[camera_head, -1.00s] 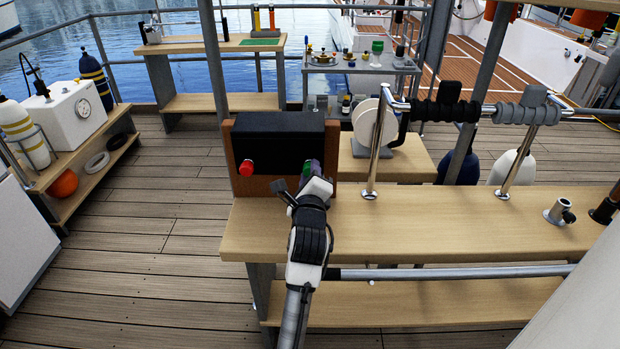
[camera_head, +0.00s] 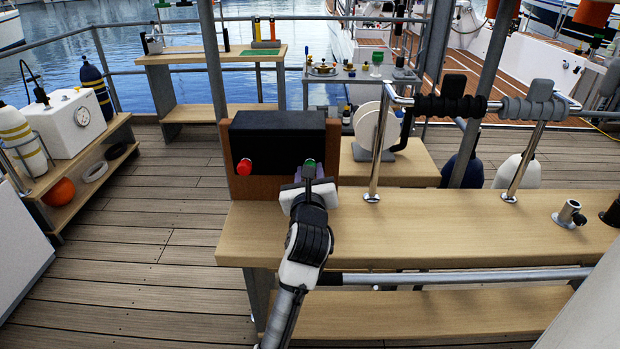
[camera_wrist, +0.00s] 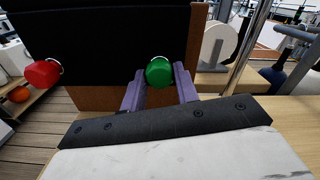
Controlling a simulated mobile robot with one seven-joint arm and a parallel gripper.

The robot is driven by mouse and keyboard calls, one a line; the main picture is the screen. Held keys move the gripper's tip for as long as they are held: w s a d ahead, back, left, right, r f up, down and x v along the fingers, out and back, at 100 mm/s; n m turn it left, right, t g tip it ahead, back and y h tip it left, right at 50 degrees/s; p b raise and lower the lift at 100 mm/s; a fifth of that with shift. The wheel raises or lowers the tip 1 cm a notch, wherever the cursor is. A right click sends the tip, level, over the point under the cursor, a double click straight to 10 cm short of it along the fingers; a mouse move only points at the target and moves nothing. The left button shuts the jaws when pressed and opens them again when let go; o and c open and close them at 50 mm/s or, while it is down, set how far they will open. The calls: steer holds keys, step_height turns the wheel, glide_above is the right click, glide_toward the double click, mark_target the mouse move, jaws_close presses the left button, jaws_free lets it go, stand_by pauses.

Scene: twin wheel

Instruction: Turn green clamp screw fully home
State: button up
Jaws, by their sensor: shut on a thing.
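The green clamp screw (camera_head: 309,165) sits at the lower right of the front of a brown block with a black top (camera_head: 277,135). It also shows as a round green knob in the wrist view (camera_wrist: 158,71). My gripper (camera_head: 309,172) is in front of the block, and its purple fingers (camera_wrist: 159,88) are shut on the green knob, one on each side. The knob's front end shows between the fingers. The screw's shaft is hidden, so I cannot tell how deep it sits. A red knob (camera_head: 244,167) is on the block's left side, apart from the gripper; the wrist view shows it too (camera_wrist: 42,73).
The block stands at the left end of a wooden bench (camera_head: 430,225). A chrome rail frame (camera_head: 376,150) rises to the right of my gripper, with a white reel (camera_head: 375,125) behind. Deck floor (camera_head: 150,220) is clear to the left.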

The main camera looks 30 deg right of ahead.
steer(key=shift+m, duration=0.3)
steer(key=o, duration=1)
steer(key=shift+c, duration=0.2)
